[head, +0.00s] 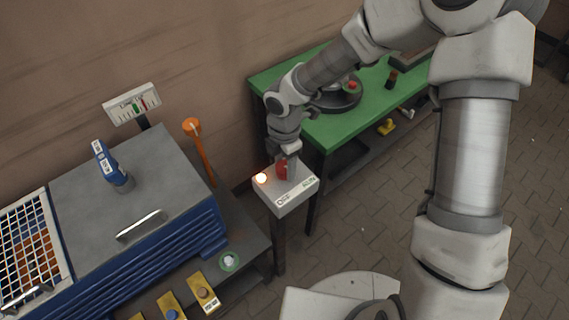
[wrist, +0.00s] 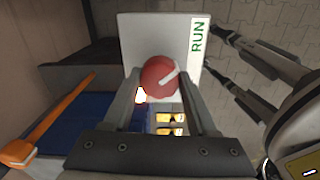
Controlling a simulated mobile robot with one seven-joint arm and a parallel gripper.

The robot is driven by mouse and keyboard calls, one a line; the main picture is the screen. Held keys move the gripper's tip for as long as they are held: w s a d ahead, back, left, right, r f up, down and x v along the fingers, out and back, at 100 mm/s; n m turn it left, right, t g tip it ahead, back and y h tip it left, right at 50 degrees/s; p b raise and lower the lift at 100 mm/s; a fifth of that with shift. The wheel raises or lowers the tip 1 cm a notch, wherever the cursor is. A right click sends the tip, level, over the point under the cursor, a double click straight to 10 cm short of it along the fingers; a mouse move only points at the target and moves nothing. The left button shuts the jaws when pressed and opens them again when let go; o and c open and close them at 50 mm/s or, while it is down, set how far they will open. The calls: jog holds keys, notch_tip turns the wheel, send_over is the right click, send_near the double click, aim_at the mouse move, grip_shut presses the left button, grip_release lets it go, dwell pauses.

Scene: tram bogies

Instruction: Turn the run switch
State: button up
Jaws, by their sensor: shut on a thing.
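The run switch is a red round knob (head: 282,170) on a pale box (head: 287,204) that stands on a post. My gripper (head: 287,163) comes down on it from above. In the wrist view the red knob (wrist: 158,78) sits between my two fingers (wrist: 163,88), which are shut on it. Its white pointer line slants up and right, toward the side with the green RUN label (wrist: 197,38). A small lamp (head: 261,178) on the box glows warm white at the knob's left. The far-side face of the knob is hidden by my fingers.
A green table (head: 318,133) stands behind the box, with a red button and small parts on it. A blue machine (head: 150,185) with an orange lever (head: 198,145) stands at left. A gauge panel (head: 131,104) rises behind it. Paved floor lies free at right.

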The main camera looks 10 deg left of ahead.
aim_at(284, 167)
jog(key=shift+m, duration=0.3)
jog(key=m+b, duration=0.1)
jog(key=m, duration=0.1)
jog(key=shift+m, duration=0.4)
jog(key=m+b, duration=0.2)
jog(key=m, duration=0.2)
jog(key=m+b, duration=0.1)
jog(key=m, duration=0.4)
jog(key=shift+b, duration=0.35)
jog(key=shift+m+b, duration=0.65)
jog(key=shift+m, duration=1.05)
jog(key=shift+r, duration=0.1)
jog(key=o, duration=1.4)
jog(key=shift+c, duration=0.2)
notch_tip(284, 167, up, 17)
jog(key=p, duration=0.2)
jog(key=shift+r, duration=0.2)
